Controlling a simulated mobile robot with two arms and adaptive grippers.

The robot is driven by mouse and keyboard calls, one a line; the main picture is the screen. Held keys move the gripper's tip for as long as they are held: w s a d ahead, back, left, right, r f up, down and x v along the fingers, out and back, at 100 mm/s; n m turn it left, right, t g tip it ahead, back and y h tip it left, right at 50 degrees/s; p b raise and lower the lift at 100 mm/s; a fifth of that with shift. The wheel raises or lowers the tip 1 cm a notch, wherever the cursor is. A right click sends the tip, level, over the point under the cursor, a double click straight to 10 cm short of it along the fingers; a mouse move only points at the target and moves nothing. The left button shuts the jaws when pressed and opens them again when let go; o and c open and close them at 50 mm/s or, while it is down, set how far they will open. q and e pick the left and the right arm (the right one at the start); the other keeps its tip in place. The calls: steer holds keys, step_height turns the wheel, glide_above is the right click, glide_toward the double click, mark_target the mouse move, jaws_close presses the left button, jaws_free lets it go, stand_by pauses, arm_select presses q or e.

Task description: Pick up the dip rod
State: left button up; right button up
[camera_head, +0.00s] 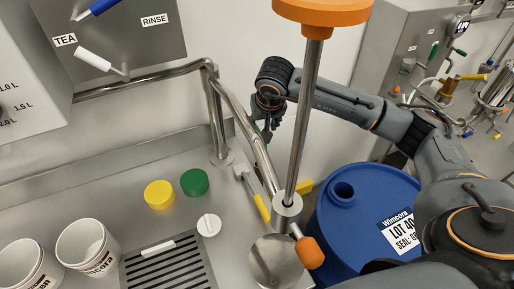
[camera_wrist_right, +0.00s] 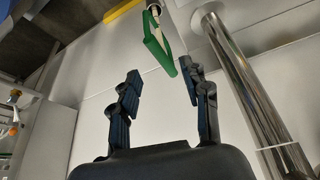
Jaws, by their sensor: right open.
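I cannot tell for sure which thing is the dip rod. In the head view a tall steel rod (camera_head: 305,110) with an orange disc on top stands upright in front of my right arm, its foot in a steel collar. In the wrist view a slim pale piece with a green frame (camera_wrist_right: 158,48) lies beyond my fingertips, in line with the gap. My right gripper (camera_wrist_right: 161,76) is open, with nothing seen between its fingers. My left gripper is out of view.
A blue drum (camera_head: 335,235) stands right of the counter (camera_head: 120,205). A bent steel pipe (camera_head: 216,115) runs close to my right gripper.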

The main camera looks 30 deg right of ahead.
steer(key=x, duration=0.4)
steer(key=shift+w+f, duration=0.1)
steer(key=shift+p+x, duration=0.7)
steer(key=shift+x, duration=0.3)
steer(key=x, duration=0.3)
steer(key=shift+w+f+p, duration=0.1)
steer(key=shift+w+p, duration=0.05)
steer(key=shift+p, duration=0.15)
steer(key=shift+f, duration=0.1)
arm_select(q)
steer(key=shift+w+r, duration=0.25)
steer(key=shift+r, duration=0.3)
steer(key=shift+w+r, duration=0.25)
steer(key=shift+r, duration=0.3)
arm_select(e)
jaws_close()
